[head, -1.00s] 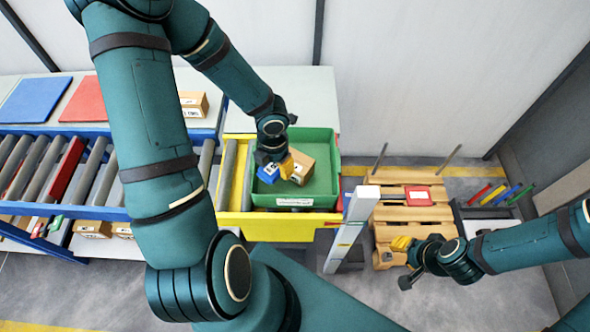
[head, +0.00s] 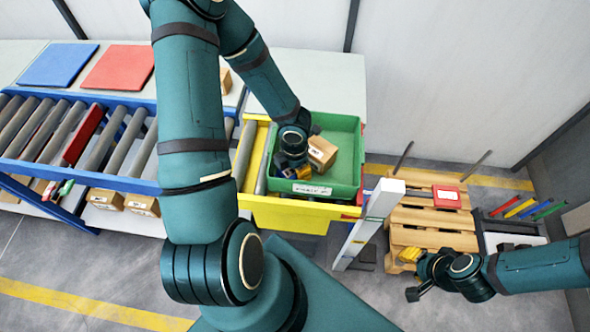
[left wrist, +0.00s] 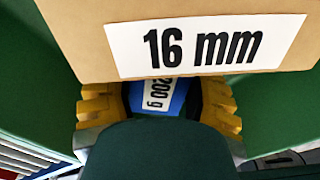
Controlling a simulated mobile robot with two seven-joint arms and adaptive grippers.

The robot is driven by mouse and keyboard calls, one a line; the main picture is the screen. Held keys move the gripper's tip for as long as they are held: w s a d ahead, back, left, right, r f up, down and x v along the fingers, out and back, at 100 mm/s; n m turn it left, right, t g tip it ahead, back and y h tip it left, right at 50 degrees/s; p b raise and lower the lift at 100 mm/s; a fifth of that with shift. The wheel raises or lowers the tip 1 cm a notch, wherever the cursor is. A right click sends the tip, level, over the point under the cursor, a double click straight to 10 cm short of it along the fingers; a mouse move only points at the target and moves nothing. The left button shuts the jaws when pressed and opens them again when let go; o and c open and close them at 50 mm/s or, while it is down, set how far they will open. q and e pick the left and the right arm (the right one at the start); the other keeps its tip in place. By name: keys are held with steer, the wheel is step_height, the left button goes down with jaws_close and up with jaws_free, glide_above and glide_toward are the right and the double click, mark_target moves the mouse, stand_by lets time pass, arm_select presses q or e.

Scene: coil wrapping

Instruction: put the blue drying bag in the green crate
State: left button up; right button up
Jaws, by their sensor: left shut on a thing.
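The green crate (head: 343,188) stands at the middle of the head view, with a white label on its front wall. My left gripper (head: 291,168) reaches down into the crate's left part, beside a cardboard box (head: 322,152). In the left wrist view the blue drying bag (left wrist: 151,97), labelled 200 g, sits between the yellow fingers of my left gripper (left wrist: 158,107), which is shut on it. The gripper hides most of the bag in the head view, and I cannot tell whether it touches the crate floor. My right gripper (head: 414,268) is by the pallet, its opening unclear.
The box also shows in the left wrist view (left wrist: 190,70), labelled 16 mm, close above the bag. A pallet (head: 425,225) carries a red item (head: 447,196). The crate's right side is clear.

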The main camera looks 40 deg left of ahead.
arm_select(q)
steer(key=shift+r, duration=0.1)
steer(key=o, duration=1.2)
step_height(320, 180, up, 12)
steer(key=p, duration=0.6)
steer(key=shift+s, duration=0.1)
